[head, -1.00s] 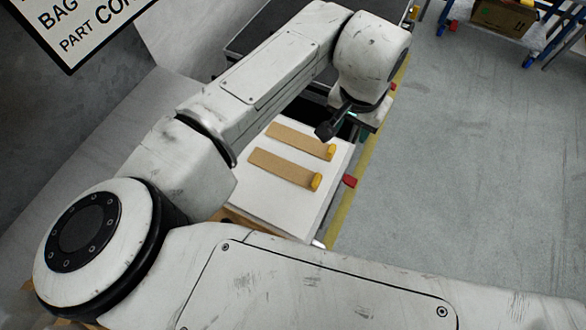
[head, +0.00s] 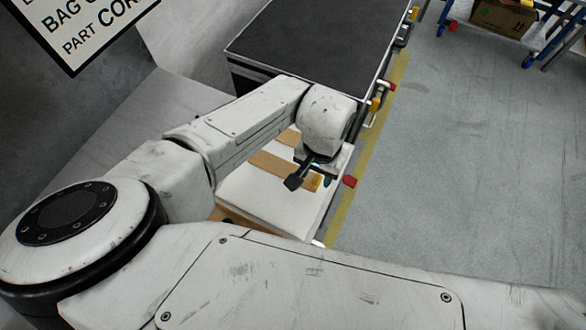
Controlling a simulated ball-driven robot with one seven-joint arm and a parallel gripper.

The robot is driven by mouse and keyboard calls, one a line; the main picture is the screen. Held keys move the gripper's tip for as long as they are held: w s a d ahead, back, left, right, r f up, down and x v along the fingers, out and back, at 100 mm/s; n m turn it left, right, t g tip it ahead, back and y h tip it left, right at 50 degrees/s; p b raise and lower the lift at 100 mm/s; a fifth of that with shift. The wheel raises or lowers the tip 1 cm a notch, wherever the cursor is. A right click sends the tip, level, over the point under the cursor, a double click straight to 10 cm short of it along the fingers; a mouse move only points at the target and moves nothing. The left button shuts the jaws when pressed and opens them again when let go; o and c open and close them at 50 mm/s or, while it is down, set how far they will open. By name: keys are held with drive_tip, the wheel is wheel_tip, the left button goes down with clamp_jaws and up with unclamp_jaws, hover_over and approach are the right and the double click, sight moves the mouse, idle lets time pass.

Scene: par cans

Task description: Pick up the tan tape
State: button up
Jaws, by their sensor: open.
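Two tan strips lie side by side on a white surface (head: 262,205). The nearer tan strip (head: 270,164) has a yellow end (head: 314,184). The farther tan strip (head: 289,137) is mostly hidden behind my arm. I cannot tell which of them is the tan tape. My gripper (head: 311,180) is open and hangs over the yellow end of the nearer strip, one dark finger to each side of it. It looks empty. I cannot tell its height above the strip or whether it touches.
A dark-topped bench (head: 310,45) stands beyond the white surface. A cardboard box (head: 503,17) sits on a blue-framed cart at the top right.

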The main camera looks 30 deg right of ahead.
drive_tip(key=shift+f, duration=1.15)
clamp_jaws()
